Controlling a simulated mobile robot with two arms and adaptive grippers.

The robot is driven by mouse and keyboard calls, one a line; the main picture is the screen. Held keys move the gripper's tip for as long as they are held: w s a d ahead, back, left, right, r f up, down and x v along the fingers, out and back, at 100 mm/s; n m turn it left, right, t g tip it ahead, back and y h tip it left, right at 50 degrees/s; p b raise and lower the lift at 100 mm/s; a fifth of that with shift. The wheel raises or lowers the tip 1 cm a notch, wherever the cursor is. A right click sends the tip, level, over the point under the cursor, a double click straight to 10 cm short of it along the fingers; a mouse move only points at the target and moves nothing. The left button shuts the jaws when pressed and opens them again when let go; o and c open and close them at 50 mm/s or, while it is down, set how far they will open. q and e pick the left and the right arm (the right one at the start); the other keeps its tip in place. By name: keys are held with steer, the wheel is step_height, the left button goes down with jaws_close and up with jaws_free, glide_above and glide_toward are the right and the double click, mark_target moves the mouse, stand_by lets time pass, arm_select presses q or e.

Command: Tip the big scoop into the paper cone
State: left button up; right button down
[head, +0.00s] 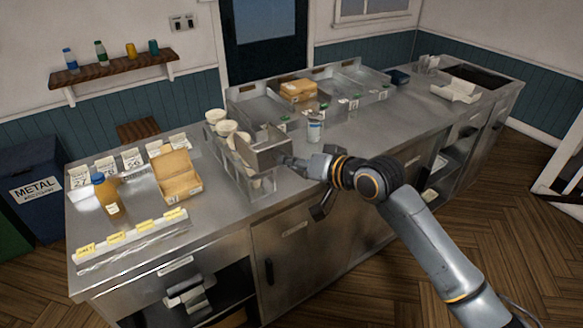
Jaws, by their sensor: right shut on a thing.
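My right gripper (287,161) is shut on the near end of the big metal scoop (268,154), at the scoop's handle. The scoop is held above the near end of a metal cone rack (259,188), with its broad end towards the left. Pale paper cones stand in the rack: one at the back (215,116), one in the middle (226,127), and one (240,142) close beside the scoop, partly hidden by it. I cannot tell whether the scoop touches that cone or what it holds. My left gripper is not in view.
An open cardboard box (180,185), an amber bottle (106,190) and labelled cards (131,158) are on the steel counter's left. The counter's right middle is mostly clear.

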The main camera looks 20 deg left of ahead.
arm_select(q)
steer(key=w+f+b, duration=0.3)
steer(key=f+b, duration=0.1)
arm_select(e)
steer(key=shift+s+d+f+t+y, duration=0.2)
steer(key=shift+f, duration=0.3)
steer(key=shift+s+d+f+t+y, duration=0.15)
steer(key=shift+f+t+y, duration=0.05)
steer(key=shift+f, duration=0.3)
step_height(320, 180, up, 2)
steer(key=p, duration=0.3)
steer(key=shift+w+r, duration=0.1)
steer(key=shift+r, duration=0.05)
steer(key=shift+r+p, duration=0.7)
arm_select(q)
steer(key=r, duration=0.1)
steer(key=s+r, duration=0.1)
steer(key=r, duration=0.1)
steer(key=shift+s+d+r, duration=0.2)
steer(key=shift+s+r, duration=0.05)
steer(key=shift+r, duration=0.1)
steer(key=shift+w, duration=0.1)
